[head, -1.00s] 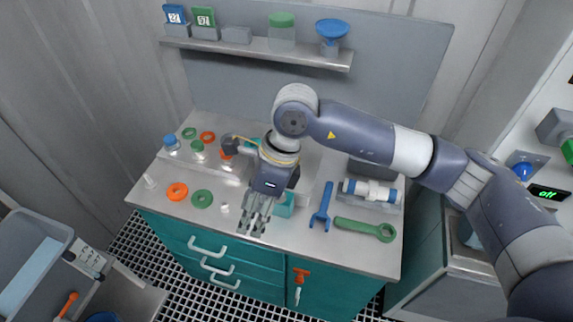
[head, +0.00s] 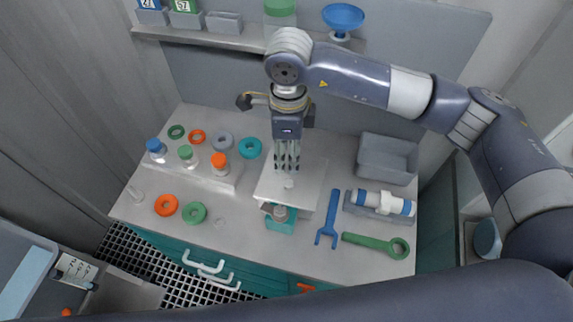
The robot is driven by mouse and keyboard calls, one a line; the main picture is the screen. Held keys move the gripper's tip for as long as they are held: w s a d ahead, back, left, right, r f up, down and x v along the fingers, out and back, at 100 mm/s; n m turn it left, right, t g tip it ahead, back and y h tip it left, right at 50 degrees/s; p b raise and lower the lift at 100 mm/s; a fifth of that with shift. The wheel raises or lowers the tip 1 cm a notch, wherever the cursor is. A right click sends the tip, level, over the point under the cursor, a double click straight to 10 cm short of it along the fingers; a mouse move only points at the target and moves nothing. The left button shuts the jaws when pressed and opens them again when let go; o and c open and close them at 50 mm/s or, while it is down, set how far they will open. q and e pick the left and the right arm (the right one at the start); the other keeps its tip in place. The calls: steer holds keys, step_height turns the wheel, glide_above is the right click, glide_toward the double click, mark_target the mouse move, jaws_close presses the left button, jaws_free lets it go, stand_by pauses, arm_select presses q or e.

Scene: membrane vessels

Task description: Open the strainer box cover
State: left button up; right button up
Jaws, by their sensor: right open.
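A pale grey, flat-topped box, which looks like the strainer box (head: 308,178), sits at the middle of the bench top. Its light top appears to be in place as a cover, with a small pale knob (head: 289,184) on it. My right gripper (head: 287,170) points down over the box, open, its fingertips just above or beside the knob; I cannot tell whether they touch it. The fingers hide part of the box top. My left gripper is not in view.
A teal fixture (head: 281,225) stands at the box's front. Right of it lie a blue wrench (head: 328,219), a green wrench (head: 375,244), a white-and-blue cylinder (head: 382,202) and a grey bin (head: 388,158). Capped bottles (head: 187,156) and coloured rings (head: 166,205) lie left.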

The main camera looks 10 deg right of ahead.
steer(key=p, duration=0.3)
glide_above(288, 182)
steer(key=f, duration=0.5)
steer(key=shift+s+f, duration=0.2)
steer(key=shift+s, duration=0.15)
steer(key=f, duration=0.2)
steer(key=shift+w+f, duration=0.3)
steer(key=shift+f, duration=0.8)
steer(key=shift+c, duration=1.4)
jaws_close()
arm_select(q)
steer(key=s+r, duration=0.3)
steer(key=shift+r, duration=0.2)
